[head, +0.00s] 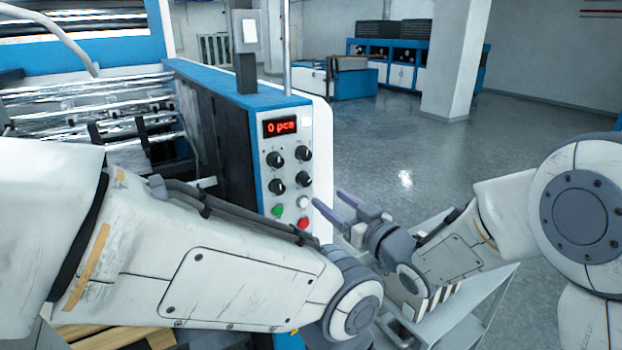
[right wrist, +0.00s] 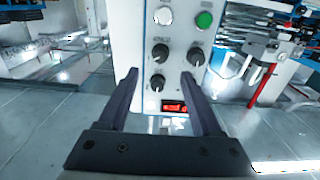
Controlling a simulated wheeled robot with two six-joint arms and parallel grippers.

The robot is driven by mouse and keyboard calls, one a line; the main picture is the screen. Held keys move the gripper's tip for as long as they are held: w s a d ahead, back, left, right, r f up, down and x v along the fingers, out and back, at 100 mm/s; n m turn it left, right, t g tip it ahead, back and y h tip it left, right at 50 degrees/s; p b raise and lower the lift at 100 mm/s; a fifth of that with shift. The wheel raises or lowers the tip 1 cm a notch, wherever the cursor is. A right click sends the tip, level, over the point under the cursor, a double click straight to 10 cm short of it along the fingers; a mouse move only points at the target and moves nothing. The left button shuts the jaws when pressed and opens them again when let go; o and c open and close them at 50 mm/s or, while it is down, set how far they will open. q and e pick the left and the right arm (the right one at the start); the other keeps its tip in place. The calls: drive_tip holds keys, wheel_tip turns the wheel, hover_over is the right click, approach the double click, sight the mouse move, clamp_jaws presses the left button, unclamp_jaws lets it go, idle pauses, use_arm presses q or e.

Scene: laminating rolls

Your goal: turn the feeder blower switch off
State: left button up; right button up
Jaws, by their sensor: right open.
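The control panel (head: 287,160) is a white machine face with black rotary knobs, including an upper right knob (head: 304,153), above green, white and red buttons. The labels are too small to read, so I cannot tell which knob is the feeder blower switch. My right gripper (head: 330,203) is open and empty, to the right of the panel's lower part. In the right wrist view the panel appears upside down. A black knob (right wrist: 157,82) shows between the open fingers (right wrist: 160,74), apart from them; the right finger hides another knob. My left gripper is out of sight.
A red display (head: 280,127) reading "0 pcs" sits above the knobs. A grey cart (head: 465,320) stands below my right arm. Open floor (head: 400,150) lies right of the machine.

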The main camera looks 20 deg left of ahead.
sight(308, 183)
drive_tip(key=p+x, duration=0.3)
drive_tip(key=x, duration=0.4)
drive_tip(key=shift+w+a+r, duration=0.1)
drive_tip(key=shift+a, duration=0.15)
drive_tip(key=shift+w+a+p, duration=0.45)
drive_tip(key=shift+a+p, duration=0.05)
drive_tip(key=shift+a, duration=0.05)
clamp_jaws()
